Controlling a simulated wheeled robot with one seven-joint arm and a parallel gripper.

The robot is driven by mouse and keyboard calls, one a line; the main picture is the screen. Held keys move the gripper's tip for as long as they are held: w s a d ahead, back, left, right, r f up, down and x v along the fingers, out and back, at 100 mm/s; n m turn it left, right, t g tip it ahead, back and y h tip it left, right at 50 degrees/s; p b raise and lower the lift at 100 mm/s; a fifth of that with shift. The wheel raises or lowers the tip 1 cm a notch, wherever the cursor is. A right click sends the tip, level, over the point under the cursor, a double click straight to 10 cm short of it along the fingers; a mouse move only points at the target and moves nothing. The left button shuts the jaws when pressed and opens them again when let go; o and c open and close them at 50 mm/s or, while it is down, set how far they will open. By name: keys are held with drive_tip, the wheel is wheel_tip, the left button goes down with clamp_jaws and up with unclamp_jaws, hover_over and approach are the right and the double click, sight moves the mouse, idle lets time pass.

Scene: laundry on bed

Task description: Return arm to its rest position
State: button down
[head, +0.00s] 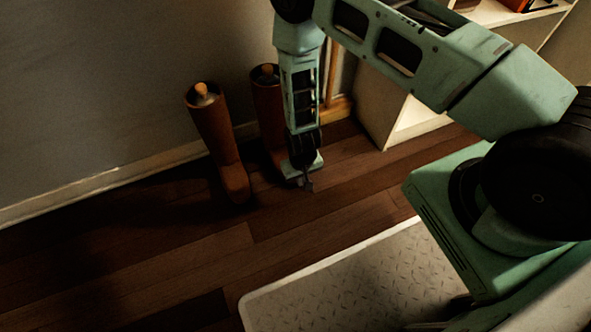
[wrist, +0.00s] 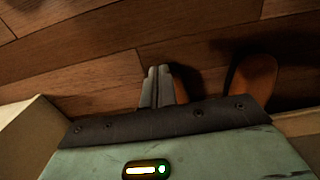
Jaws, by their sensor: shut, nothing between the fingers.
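My green arm reaches from the right side of the head view across the top, and its forearm hangs down in front of the boots. My gripper (head: 308,184) points down above the wooden floor, in front of the right boot. In the wrist view my gripper's fingers (wrist: 162,75) lie side by side, shut, with nothing between them.
Two tall brown boots, the left one (head: 219,145) and the right one (head: 266,100), stand by the grey wall (head: 90,80). A pale shelf (head: 375,112) stands right of the forearm. The wooden floor (head: 170,245) at left is clear.

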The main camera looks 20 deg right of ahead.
drive_tip(key=shift+r, duration=0.1)
drive_tip(key=s+a+r+n+y+p, duration=0.1)
drive_tip(key=a+r, duration=0.3)
drive_tip(key=r, duration=0.7)
drive_tip(key=s+a+r+n, duration=0.1)
drive_tip(key=a+r+n, duration=0.15)
drive_tip(key=r, duration=0.75)
drive_tip(key=s+a+r+y+p, duration=0.1)
drive_tip(key=a+r, duration=0.3)
drive_tip(key=r, duration=0.7)
drive_tip(key=s+d+r+n+h+p, duration=0.1)
drive_tip(key=s+d+r+n, duration=0.1)
drive_tip(key=s+r, duration=0.6)
drive_tip(key=s+d+r+n+p, duration=0.1)
drive_tip(key=s+d+r+n, duration=0.15)
drive_tip(key=s+r, duration=0.6)
wheel_tip(320, 180, up, 39)
drive_tip(key=w+p, duration=0.2)
drive_tip(key=p, duration=3.6)
drive_tip(key=shift+w, duration=0.15)
